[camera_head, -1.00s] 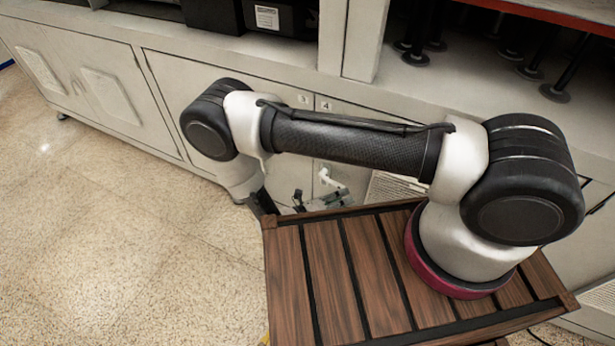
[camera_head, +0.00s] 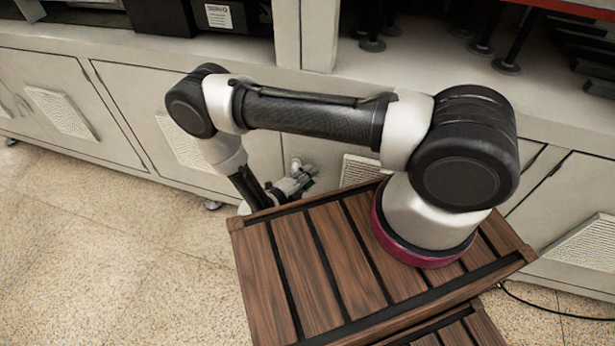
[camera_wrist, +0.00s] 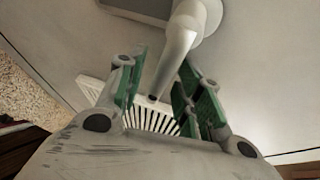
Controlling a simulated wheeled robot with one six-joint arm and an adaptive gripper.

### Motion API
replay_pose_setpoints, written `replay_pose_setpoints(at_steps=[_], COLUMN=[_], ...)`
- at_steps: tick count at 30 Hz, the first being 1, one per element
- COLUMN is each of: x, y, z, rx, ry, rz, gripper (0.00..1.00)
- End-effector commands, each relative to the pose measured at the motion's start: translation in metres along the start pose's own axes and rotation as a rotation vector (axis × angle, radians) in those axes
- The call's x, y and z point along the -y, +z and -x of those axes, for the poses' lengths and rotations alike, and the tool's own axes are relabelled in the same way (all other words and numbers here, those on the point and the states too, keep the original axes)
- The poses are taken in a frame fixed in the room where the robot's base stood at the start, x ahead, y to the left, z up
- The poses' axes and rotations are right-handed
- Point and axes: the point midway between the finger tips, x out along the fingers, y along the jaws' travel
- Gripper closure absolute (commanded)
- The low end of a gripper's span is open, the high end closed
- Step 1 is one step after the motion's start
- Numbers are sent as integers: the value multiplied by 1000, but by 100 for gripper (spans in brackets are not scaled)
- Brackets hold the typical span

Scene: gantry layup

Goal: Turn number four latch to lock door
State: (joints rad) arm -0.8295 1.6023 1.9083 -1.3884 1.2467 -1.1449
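The pale latch handle (camera_wrist: 178,50) comes down from its round mount on the cabinet door in the wrist view. Its lower end lies between the two green-padded fingers of my gripper (camera_wrist: 162,72). The fingers stand apart, with a visible gap on each side of the handle, so the gripper is open around it. In the head view my gripper (camera_head: 292,187) is low beside the cabinet front, close to the small latch (camera_head: 297,163). The door's number label is hidden behind my arm.
A louvred vent (camera_wrist: 150,118) lies behind the fingers. The cabinet (camera_head: 100,120) runs along the back, with vented doors. Dark equipment (camera_head: 225,17) stands on its top. The speckled floor (camera_head: 100,240) on the left is clear.

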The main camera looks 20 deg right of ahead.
Motion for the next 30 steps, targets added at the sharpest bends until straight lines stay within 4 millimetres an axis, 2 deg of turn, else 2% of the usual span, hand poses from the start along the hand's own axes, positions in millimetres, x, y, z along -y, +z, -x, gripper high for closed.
replay_pose_setpoints(at_steps=[8, 12, 14, 23, 30], x=[0, 0, 0, -2, -14], y=[0, 0, 0, 1, 4], z=[-2, -2, -2, -2, -4], rx=[0, 0, 0, 9, 57], ry=[0, 0, 0, 16, 115], rz=[-1, -1, -1, -38, -261], gripper=[66, 92, 100, 100, 100])
